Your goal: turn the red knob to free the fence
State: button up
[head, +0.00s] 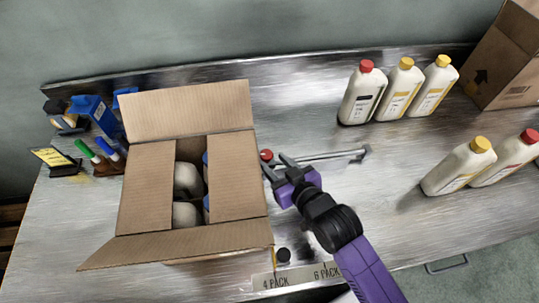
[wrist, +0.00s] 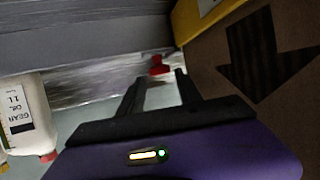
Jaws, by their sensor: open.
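The red knob (head: 266,155) is a small red piece on the metal table, just right of the open cardboard box. In the wrist view the red knob (wrist: 160,66) shows ahead of the fingers, a little beyond the tips. My gripper (head: 277,164) is open and empty, close to the knob at its near side; I cannot tell whether it touches. In the wrist view my gripper (wrist: 158,80) has its two dark fingers apart. The fence (head: 330,155) looks like a thin metal bar running right from near the knob to an upright end piece.
The open box (head: 150,190) with bottles inside stands directly left of the knob. Several bottles with red or yellow caps (head: 404,88) stand at the back right and right. Another box (head: 505,55) is at the far right.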

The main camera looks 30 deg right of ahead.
aim_at(269, 157)
jog(key=shift+x, duration=1.75)
grip_shut()
